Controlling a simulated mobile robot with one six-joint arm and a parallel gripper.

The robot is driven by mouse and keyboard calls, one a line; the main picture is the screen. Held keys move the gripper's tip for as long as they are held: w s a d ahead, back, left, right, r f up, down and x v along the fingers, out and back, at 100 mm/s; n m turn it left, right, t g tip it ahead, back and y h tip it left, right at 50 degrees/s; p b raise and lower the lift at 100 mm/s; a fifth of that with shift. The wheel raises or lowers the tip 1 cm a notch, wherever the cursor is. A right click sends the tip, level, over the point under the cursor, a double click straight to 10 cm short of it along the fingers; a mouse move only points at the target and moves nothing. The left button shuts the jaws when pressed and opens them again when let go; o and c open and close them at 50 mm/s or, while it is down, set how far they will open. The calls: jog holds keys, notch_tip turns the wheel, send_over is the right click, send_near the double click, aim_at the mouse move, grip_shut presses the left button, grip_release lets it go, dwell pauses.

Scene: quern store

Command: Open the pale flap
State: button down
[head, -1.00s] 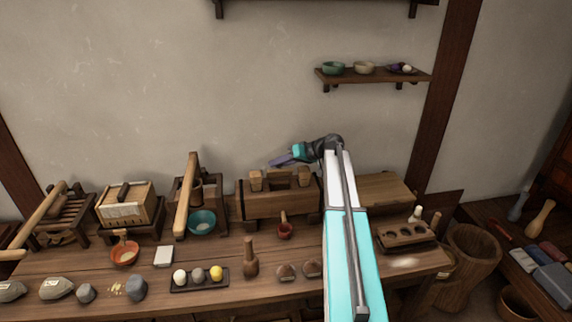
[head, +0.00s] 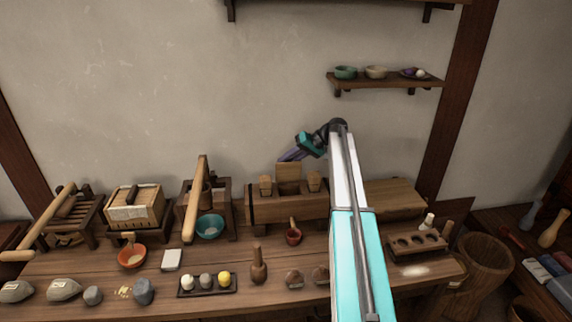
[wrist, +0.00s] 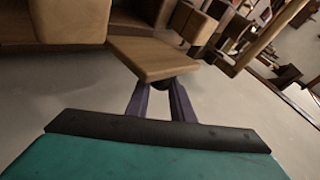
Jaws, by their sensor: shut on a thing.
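The pale flap (head: 288,172) stands raised, close to upright, at the middle of a long wooden box (head: 290,206) at the back of the bench. It also shows in the wrist view (wrist: 150,58) as a flat wooden board. My gripper (head: 283,158) is at the flap's upper edge, on the side toward the wall. In the wrist view its two purple fingers (wrist: 162,88) are shut on a small dark knob at the flap's edge; the knob is mostly hidden.
The wall is close behind. A shelf (head: 385,82) with bowls hangs at upper right. Bowls, stones and wooden tools crowd the bench front.

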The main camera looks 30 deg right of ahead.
jog(key=shift+w+d+f+b, duration=0.35)
jog(key=shift+w+f, duration=0.1)
jog(key=shift+d, duration=0.1)
jog(key=c, duration=1.8)
grip_release()
jog(key=shift+f, duration=0.1)
jog(key=shift+o, duration=1.2)
jog(key=shift+w+f, duration=0.1)
jog(key=shift+w, duration=0.1)
jog(key=shift+r, duration=0.2)
jog(key=shift+s, duration=0.1)
jog(key=b+v, duration=0.3)
jog(key=v, duration=1)
jog(key=shift+s+r, duration=0.25)
